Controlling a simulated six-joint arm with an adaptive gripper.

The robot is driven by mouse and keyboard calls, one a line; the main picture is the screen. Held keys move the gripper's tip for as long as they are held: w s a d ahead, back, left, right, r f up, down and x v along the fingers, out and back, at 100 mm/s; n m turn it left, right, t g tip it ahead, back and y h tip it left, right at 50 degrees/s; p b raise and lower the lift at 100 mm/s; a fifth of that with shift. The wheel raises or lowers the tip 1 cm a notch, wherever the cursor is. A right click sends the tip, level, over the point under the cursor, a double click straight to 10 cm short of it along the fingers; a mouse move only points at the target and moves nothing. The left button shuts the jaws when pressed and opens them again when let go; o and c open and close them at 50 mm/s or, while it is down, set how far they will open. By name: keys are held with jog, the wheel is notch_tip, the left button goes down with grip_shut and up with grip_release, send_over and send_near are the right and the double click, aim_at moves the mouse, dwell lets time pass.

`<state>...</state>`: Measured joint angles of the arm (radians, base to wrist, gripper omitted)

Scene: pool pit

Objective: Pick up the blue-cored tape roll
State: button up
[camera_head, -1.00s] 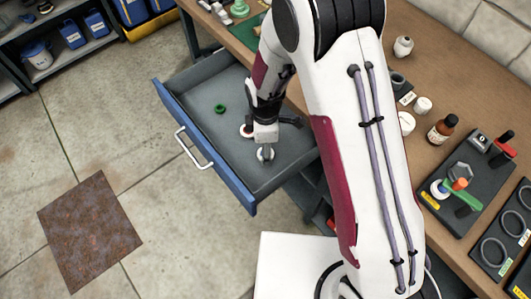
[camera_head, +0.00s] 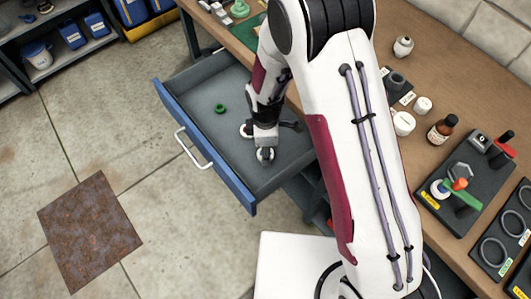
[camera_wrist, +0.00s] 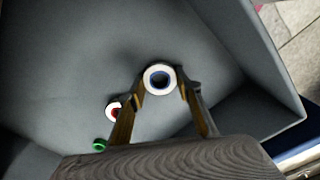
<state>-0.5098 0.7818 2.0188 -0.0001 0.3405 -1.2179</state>
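The blue-cored tape roll (camera_wrist: 147,79), a white ring with a dark blue centre, lies in the open grey drawer. In the head view the tape roll (camera_head: 265,157) is partly hidden by my gripper (camera_head: 266,148). In the wrist view my gripper (camera_wrist: 161,92) is open, with one fingertip on each side of the roll. I cannot tell whether either fingertip touches it. A white roll with a red core (camera_wrist: 111,106) lies to the left of the fingers, partly covered by the left one.
A small green ring (camera_head: 220,108) lies farther left in the drawer (camera_head: 196,90). The drawer walls surround the gripper, with bare floor between items. The workbench (camera_head: 437,75) beside it holds bottles, jars and tool stands.

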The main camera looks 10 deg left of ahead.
jog(key=shift+r, duration=0.1)
dwell(0.3)
notch_tip(320, 180, up, 10)
dwell(0.8)
dwell(0.4)
